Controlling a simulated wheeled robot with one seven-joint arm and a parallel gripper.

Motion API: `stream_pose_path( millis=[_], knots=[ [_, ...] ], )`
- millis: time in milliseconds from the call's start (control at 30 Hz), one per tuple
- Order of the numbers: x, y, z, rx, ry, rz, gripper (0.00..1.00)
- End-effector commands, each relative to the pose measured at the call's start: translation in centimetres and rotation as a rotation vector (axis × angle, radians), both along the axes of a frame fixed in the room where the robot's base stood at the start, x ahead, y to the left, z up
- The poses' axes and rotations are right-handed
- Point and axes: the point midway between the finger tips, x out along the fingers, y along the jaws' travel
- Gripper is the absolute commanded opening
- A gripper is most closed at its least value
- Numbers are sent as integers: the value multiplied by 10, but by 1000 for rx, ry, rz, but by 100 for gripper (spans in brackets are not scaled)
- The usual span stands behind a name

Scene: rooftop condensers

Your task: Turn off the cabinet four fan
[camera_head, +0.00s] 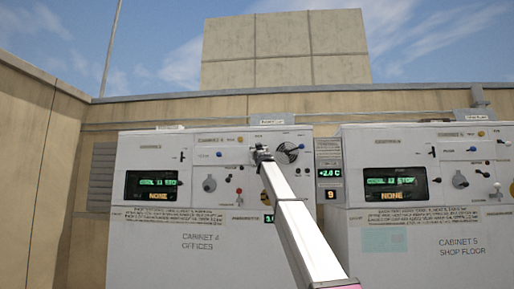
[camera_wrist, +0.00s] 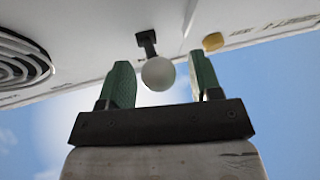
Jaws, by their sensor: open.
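Cabinet four (camera_head: 200,262), a white panel lettered "CABINET 4 OFFICES", stands left of centre in the head view. Its dark display (camera_head: 151,185) shows green text over an amber "NONE". A round fan grille (camera_head: 290,152) sits at its upper right and also shows at the left of the wrist view (camera_wrist: 22,62). My gripper (camera_head: 262,150) is at the panel's upper part, just left of the grille. In the wrist view my gripper (camera_wrist: 160,60) is open, with a white ball knob (camera_wrist: 158,74) on a short black stem between its green fingers. I cannot tell whether they touch it.
Cabinet five (camera_head: 420,265) stands to the right, with a similar display and controls. A narrow strip with readouts (camera_head: 330,172) lies between the cabinets. A yellow knob (camera_wrist: 213,41) is beside my right finger in the wrist view. My arm hides part of cabinet four.

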Motion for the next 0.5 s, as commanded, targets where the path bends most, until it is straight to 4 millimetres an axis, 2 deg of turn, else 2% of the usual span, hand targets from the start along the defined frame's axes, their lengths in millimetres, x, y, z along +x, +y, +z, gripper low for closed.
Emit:
stream_pose_path(
  millis=[167,500],
  knots=[
    [-19,-5,-10,0,0,0,58],
    [-74,-19,-37,0,-2,0,58]
  ],
)
